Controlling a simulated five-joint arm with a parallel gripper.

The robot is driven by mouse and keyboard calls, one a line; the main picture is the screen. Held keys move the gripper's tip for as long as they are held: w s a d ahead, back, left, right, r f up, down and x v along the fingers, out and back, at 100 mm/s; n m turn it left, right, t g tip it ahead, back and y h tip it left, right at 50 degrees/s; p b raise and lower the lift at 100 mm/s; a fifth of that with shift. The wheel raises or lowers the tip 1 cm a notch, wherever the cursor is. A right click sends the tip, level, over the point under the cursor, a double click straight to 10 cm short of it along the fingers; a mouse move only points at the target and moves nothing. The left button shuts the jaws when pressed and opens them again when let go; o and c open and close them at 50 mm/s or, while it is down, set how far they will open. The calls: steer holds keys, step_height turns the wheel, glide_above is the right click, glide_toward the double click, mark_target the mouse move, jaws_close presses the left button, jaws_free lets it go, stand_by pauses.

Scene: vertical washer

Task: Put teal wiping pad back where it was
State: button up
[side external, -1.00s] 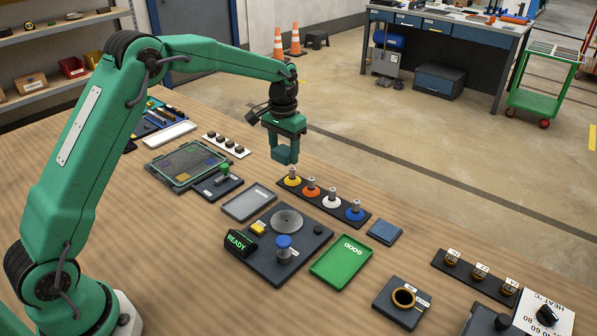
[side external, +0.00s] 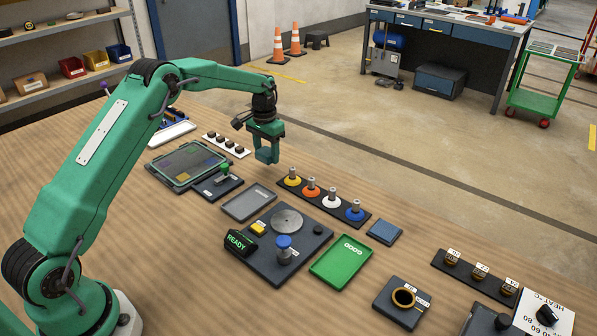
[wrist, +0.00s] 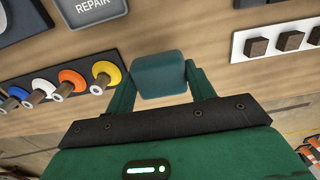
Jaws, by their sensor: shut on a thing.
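My gripper (side external: 267,155) hangs over the far side of the wooden table, above bare wood beyond the joystick box. In the wrist view, my gripper (wrist: 158,82) is shut on the teal wiping pad (wrist: 161,73), a small block with rounded corners between its two fingers. The pad is off the table. In the side external view, the fingers partly cover it and it is hard to tell from them.
A row of yellow, orange, white and blue ringed pegs (side external: 325,198) stands to the right of my gripper. A white strip with dark cubes (side external: 226,145) and a joystick box (side external: 218,185) lie left. A blue square block (side external: 384,232) lies farther right.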

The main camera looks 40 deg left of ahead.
mark_target(267, 162)
steer(key=shift+f, duration=0.1)
steer(key=shift+f, duration=1.9)
steer(key=shift+f, duration=0.15)
steer(key=o, duration=1)
steer(key=shift+c, duration=0.2)
step_height(267, 162, up, 12)
steer(key=shift+r, duration=0.2)
